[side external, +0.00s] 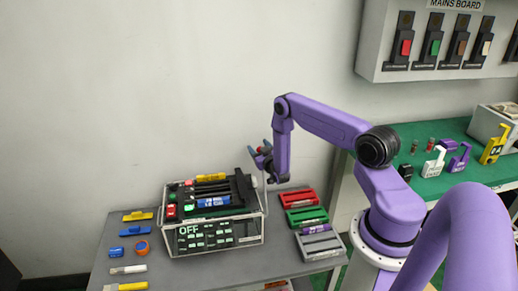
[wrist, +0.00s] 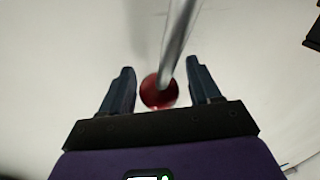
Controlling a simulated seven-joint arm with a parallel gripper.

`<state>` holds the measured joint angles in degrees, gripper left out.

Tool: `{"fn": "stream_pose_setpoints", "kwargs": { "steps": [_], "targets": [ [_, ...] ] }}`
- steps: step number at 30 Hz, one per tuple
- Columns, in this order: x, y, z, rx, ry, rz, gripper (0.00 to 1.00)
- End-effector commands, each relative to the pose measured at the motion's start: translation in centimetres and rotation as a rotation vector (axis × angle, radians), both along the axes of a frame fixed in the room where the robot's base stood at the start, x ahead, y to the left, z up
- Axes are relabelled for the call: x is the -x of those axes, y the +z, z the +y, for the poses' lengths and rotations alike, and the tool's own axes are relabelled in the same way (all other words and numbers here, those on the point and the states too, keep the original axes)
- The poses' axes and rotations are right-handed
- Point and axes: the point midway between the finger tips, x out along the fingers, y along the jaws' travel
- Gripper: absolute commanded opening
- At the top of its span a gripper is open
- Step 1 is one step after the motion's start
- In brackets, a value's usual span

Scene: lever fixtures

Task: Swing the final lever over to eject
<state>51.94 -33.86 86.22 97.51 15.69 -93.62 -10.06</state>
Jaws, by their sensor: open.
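My gripper (side external: 263,152) is above the right end of the clear device case (side external: 215,245). In the wrist view its fingers (wrist: 160,68) are apart, with a grey metal rod (wrist: 181,35) ending in a round red knob (wrist: 158,93) between them. The knob shows a gap to each finger. This looks like the lever, and a thin upright rod (side external: 265,192) shows at the case's right side, below my gripper. The knob is hard to make out in the side view. A panel on the case's front reads "OFF".
Red, green and grey blocks (side external: 316,242) lie right of the case on the grey table. Small yellow, blue and orange parts (side external: 137,216) lie at its left. A mains board (side external: 430,50) hangs on the wall. A green bench (side external: 425,170) stands behind my arm.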

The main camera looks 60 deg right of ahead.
Motion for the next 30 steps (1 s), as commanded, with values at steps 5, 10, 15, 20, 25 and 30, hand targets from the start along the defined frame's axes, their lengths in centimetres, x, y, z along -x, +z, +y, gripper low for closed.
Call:
{"fn": "stream_pose_setpoints", "kwargs": {
  "steps": [5, 10, 15, 20, 25, 30],
  "targets": [
    [-0.1, 0.0, -0.1, -0.001, 0.0, 0.001, 0.62],
    [-0.1, 0.0, -0.1, -0.001, 0.0, 0.001, 0.36],
    [-0.1, 0.0, 0.0, -0.001, 0.0, 0.001, 0.0],
    [0.2, 0.1, 0.3, 0.01, 0.001, -0.01, 0.0],
    [1.6, 1.1, 1.6, 0.061, 0.0, -0.059, 0.0],
    [3.2, 2.2, 3.2, 0.125, 0.001, -0.124, 0.0]
  ]
}}
